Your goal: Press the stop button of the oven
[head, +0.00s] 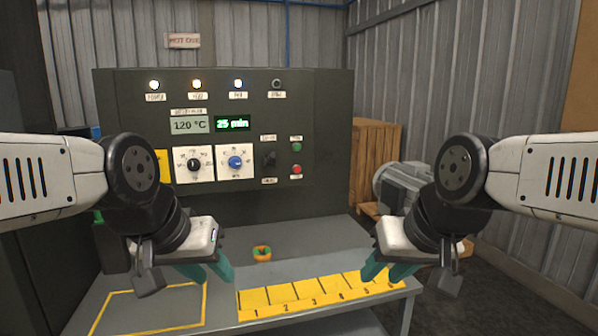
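The oven's dark control panel (330,110) faces me in the head view. A red button (297,169) with a small label below it sits at the panel's lower right, under a green button (297,146); the labels are too small to read. My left gripper (219,282) hangs low on the left above the grey bench, its teal fingers apart and empty. My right gripper (376,281) hangs on the right over the yellow numbered strip, also open and empty. Both grippers are below the red button and apart from it.
The panel also has a black switch (268,158), a black dial (194,164), a blue dial (235,162) and displays reading 120 °C (189,125) and 25 min (232,124). A small orange-green object (262,254) rests on the bench. A motor (402,187) and wooden crate (376,160) stand right.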

